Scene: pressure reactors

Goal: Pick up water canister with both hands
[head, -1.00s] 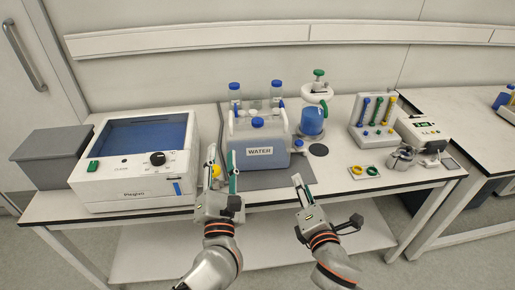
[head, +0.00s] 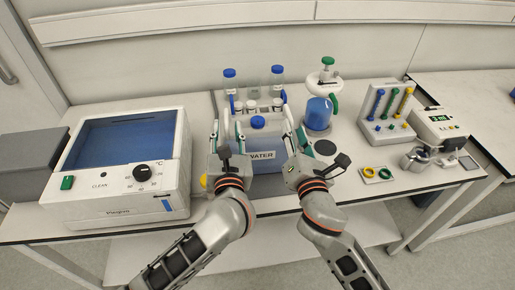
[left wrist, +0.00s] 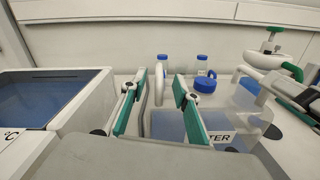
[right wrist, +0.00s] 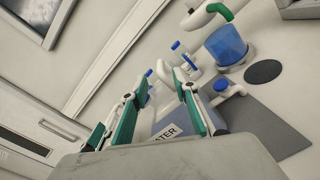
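The water canister (head: 263,166) stands upright on the bench, with a blue cap (head: 258,122) and a WATER label partly covered by my grippers. My left gripper (head: 226,128) is open at its left side. In the left wrist view a white upright handle (left wrist: 158,85) shows between its spread fingers, and the canister body (left wrist: 168,124) lies behind the right finger. My right gripper (head: 294,128) is open at the canister's right side. In the right wrist view its fingers (right wrist: 160,100) are apart, with the canister label just below; whether the right handle lies between them is unclear.
A white bath-like device (head: 125,165) stands close on the left. Blue-capped bottles (head: 277,80) stand behind the canister. A blue vessel with a green knob (head: 318,113) stands at the right rear.

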